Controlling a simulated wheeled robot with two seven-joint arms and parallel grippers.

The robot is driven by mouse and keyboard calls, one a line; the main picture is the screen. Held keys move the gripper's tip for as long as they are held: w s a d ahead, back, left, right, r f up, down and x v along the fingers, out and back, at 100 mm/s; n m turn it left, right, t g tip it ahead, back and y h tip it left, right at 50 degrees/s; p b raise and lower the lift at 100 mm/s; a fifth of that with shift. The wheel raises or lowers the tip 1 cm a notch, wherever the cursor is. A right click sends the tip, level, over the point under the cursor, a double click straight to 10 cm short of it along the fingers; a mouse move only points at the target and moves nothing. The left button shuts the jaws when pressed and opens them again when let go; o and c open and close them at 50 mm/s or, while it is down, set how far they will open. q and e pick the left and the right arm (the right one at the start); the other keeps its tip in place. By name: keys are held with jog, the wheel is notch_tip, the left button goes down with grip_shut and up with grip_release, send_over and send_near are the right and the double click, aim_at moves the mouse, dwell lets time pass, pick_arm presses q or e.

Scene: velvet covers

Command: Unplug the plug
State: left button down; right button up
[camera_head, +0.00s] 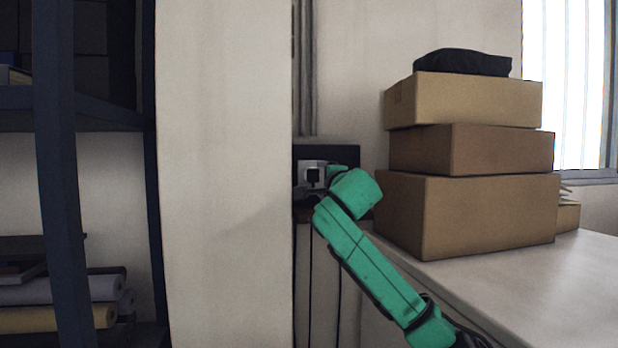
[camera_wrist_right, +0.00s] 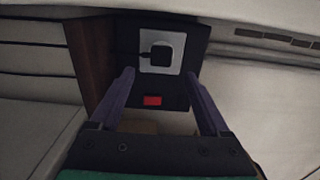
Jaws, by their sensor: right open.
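The black plug (camera_wrist_right: 155,52) sits in a light grey socket plate (camera_wrist_right: 174,64) on a dark panel in the right wrist view, with a short dark cord running left from it. In the head view the plug (camera_head: 313,175) shows as a small dark block on the pale plate. My right gripper (camera_wrist_right: 159,78) is open, its two purple fingers apart and pointing at the panel. The plug appears just beyond the fingertips, near the middle of the gap, and nothing is held. In the head view the green right arm partly covers the panel. My left gripper is not in view.
A red switch (camera_wrist_right: 153,100) is on the panel below the socket. A pale wall or pillar (camera_head: 223,180) stands close left of the panel. Stacked cardboard boxes (camera_head: 466,215) stand on a white table (camera_head: 540,290) at right. A dark shelf (camera_head: 60,150) is far left.

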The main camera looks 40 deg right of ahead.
aim_at(314, 178)
jog(key=p+x, duration=0.4)
jog(key=p, duration=0.1)
jog(key=shift+w+d+r, duration=0.2)
jog(key=shift+d+r, duration=0.05)
jog(key=shift+r, duration=0.15)
jog(key=x, duration=0.2)
jog(key=shift+w+d+f, duration=0.15)
jog(key=shift+w+f, duration=0.1)
jog(key=shift+w, duration=0.1)
jog(key=shift+w+d, duration=0.15)
jog(key=shift+w, duration=0.35)
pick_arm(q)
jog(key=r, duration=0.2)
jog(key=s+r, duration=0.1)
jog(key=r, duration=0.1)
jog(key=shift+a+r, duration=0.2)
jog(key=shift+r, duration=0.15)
pick_arm(e)
jog(key=shift+s, duration=0.15)
pick_arm(q)
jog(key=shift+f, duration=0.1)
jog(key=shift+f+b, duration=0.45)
jog(key=shift+b, duration=0.15)
pick_arm(e)
jog(key=shift+f, duration=0.4)
